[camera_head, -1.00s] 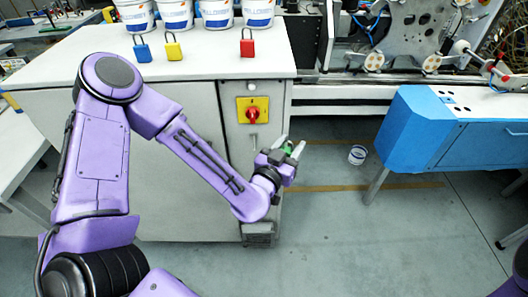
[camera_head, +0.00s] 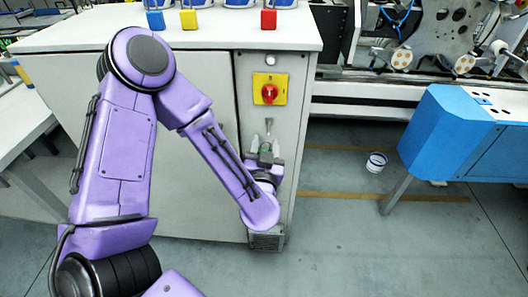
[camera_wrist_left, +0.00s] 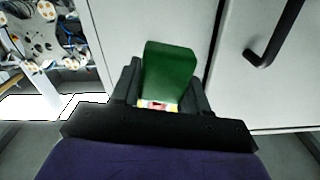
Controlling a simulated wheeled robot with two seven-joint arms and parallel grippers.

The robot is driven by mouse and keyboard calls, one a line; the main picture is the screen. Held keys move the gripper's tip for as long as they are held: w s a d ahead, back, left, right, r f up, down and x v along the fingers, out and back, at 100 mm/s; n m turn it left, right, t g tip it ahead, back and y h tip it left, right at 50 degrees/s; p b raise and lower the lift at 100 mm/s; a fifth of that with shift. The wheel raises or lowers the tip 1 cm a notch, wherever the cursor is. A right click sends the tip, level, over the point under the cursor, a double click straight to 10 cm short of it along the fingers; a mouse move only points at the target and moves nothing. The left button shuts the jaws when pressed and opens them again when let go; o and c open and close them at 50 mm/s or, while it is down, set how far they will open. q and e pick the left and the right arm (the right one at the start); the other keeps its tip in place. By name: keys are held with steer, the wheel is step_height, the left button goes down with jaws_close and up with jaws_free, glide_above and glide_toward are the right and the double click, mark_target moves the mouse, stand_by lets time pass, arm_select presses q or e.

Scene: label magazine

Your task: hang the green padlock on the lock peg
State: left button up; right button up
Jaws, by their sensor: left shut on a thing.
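The green padlock shows in the left wrist view as a dark green block (camera_wrist_left: 168,72) between the two black fingers. My left gripper (camera_head: 266,150) is shut on it, close in front of the grey cabinet. In the head view the padlock is mostly hidden by the gripper. A small grey fitting, apparently the lock peg (camera_head: 269,126), is on the cabinet front below the red switch (camera_head: 269,93) on its yellow plate. The gripper is just below this fitting. I cannot tell whether the shackle touches the peg. My right gripper is not in view.
Blue (camera_head: 155,20), yellow (camera_head: 189,19) and red (camera_head: 268,19) padlocks stand on the cabinet top (camera_head: 90,30), before white tubs. A black handle (camera_wrist_left: 274,35) shows in the wrist view.

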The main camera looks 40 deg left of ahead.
arm_select(q)
steer(key=shift+f+x, duration=0.25)
steer(key=shift+x, duration=2.6)
steer(key=shift+w+a+f, duration=0.25)
steer(key=shift+w+f, duration=0.2)
steer(key=shift+f, duration=0.1)
steer(key=o, duration=1.2)
